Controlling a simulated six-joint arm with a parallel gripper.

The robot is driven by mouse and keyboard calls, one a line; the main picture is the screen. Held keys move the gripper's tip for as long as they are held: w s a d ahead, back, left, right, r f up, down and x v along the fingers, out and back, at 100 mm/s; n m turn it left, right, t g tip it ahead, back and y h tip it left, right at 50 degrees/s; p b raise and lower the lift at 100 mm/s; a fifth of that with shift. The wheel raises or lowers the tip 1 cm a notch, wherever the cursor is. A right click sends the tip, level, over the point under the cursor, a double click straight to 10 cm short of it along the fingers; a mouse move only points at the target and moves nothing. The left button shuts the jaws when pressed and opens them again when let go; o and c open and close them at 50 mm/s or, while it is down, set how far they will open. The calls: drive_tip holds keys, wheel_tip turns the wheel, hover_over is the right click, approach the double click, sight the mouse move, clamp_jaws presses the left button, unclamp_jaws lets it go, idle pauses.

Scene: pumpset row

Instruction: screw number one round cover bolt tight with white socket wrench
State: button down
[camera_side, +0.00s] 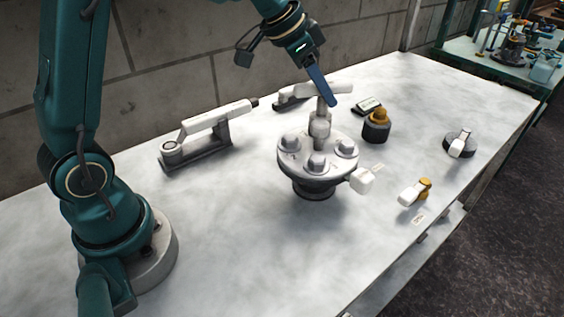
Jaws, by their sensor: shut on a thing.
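The round cover (296,167) is a grey flanged disc on a dark base in the middle of the table. Bolt heads (317,161) stand on its rim; I cannot read their numbers. A white socket wrench (320,126) stands upright over the rear bolt position, its socket down at the cover and its white handle level at the top. The socket hides that bolt, so I cannot tell how it is seated. My gripper (327,96), with blue fingers, comes down from above and is shut on the wrench handle.
A second white-handled wrench (216,117) lies on a dark holder at the left. Another dark holder (286,104) is behind the cover. A black-and-orange part (376,126), a white-and-orange part (414,192) and a dark round part (459,144) stand right. The front table is clear.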

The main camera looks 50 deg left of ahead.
drive_tip(key=m, duration=0.1)
drive_tip(key=m+g+h, duration=0.1)
drive_tip(key=f+m, duration=0.1)
drive_tip(key=m, duration=0.1)
drive_tip(key=shift+s+d+h, duration=0.1)
drive_tip(key=shift+s+h, duration=0.2)
drive_tip(key=shift+h, duration=0.1)
drive_tip(key=shift+g, duration=0.3)
drive_tip(key=shift+m, duration=0.3)
idle(0.9)
drive_tip(key=shift+w+r, duration=0.2)
drive_tip(key=shift+r, duration=2.5)
